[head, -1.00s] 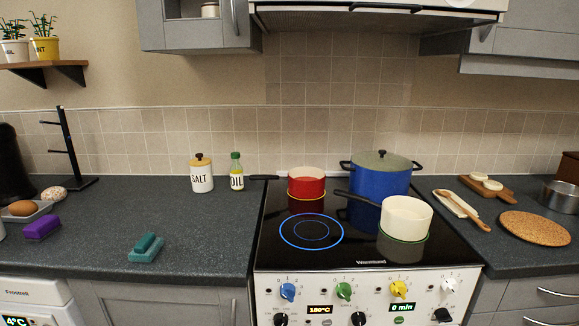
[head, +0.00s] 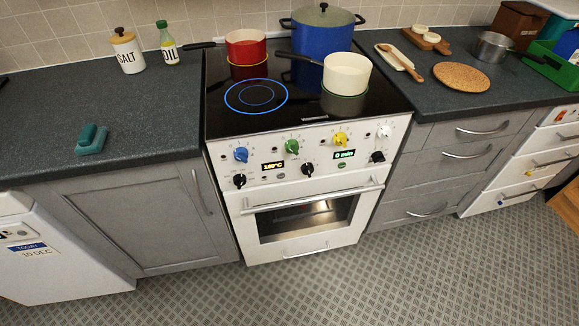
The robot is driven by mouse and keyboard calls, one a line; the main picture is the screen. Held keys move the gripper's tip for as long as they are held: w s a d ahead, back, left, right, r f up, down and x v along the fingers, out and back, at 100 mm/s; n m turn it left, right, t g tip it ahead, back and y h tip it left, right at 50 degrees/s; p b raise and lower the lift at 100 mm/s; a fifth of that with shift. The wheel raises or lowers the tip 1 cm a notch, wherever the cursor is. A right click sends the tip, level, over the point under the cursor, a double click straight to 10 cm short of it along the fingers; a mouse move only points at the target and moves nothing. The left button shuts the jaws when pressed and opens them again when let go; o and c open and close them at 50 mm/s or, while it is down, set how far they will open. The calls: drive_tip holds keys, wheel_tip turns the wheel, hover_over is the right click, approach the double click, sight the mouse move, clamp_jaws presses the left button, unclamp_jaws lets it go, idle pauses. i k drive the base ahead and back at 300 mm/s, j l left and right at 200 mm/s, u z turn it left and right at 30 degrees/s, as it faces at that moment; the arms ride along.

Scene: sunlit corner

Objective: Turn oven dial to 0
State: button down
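The white oven (head: 300,248) stands in the middle of the head view with its door shut. Its front panel has a blue knob (head: 241,155), a green knob (head: 292,147), a yellow knob (head: 340,139) and a white knob (head: 384,131) on top. Below are three black dials: left (head: 239,180), middle (head: 307,170) and right (head: 377,157). An orange display (head: 273,166) beside the left and middle dials appears to read 180°C. Another display (head: 344,155) reads 0 min. The dial markings are too small to read. My gripper is not in view.
A red pot (head: 246,48), white pan (head: 346,75) and blue pot (head: 322,38) stand on the hob (head: 222,122). Pan handles point left. A teal object (head: 91,140) lies on the left counter. The floor (head: 330,285) before the oven is clear.

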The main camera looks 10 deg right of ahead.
sight(240, 180)
drive_tip(key=i+l+u, duration=0.1)
drive_tip(key=u, duration=0.3)
drive_tip(key=i+l+u, duration=0.15)
drive_tip(key=u, duration=0.2)
drive_tip(key=i+l+u, duration=0.1)
drive_tip(key=u, duration=0.3)
drive_tip(key=l, duration=0.1)
